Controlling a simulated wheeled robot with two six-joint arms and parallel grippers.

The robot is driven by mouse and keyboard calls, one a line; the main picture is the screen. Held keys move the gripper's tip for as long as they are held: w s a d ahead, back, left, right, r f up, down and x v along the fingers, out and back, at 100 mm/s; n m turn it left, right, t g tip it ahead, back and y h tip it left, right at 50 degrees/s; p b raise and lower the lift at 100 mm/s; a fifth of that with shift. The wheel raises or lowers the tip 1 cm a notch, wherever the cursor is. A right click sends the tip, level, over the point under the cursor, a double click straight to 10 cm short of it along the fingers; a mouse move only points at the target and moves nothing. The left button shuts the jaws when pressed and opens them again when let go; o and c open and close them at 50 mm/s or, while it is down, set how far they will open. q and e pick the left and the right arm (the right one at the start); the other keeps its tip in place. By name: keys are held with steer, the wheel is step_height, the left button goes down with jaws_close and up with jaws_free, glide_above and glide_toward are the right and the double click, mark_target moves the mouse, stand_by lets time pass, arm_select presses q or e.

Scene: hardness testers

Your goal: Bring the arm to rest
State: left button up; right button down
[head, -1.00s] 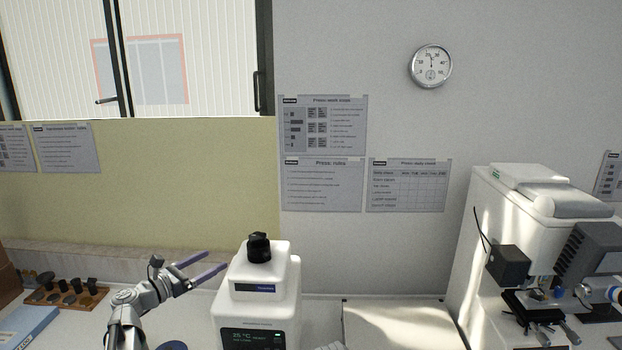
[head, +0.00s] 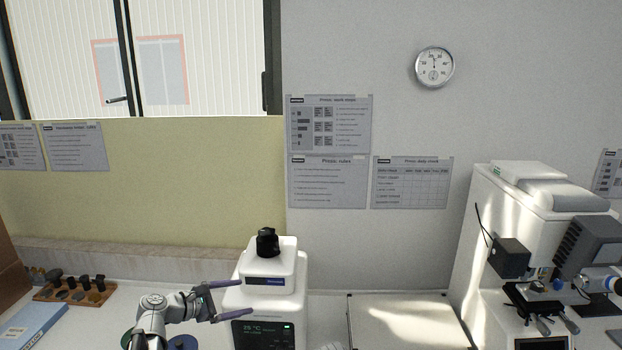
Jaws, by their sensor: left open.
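My left gripper (head: 227,300) is open and empty, with its two dark purple fingers pointing right. The fingers are in front of or beside the left side of a white instrument (head: 265,285) with a black knob on top and a lit screen. I cannot tell whether they touch it. My left arm (head: 160,310) comes up from the bottom edge, left of the instrument. My right gripper is not in view.
A wooden rack (head: 75,294) with several dark pieces and a blue box (head: 32,322) lie at the left. A pale board (head: 400,320) lies right of the white instrument. A large white tester (head: 530,215) stands at the right.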

arm_select(q)
steer(key=s+d+f+m+g+y, duration=0.4)
steer(key=s+d+f+m+g, duration=0.2)
steer(key=s+f+m, duration=0.45)
steer(key=s+a+f+m+g+y, duration=0.1)
steer(key=s+f+m+y, duration=0.15)
steer(key=s+m, duration=0.25)
steer(key=s+a+f+m+g+y, duration=0.1)
steer(key=s+f+m+g+y, duration=0.1)
steer(key=s+m+y, duration=0.3)
steer(key=s+d+f+m+b, duration=0.3)
steer(key=s+d, duration=0.2)
steer(key=d, duration=0.4)
steer(key=shift+s+d+m+b, duration=0.2)
steer(key=shift+d+m+b, duration=0.1)
steer(key=shift+m+b, duration=0.05)
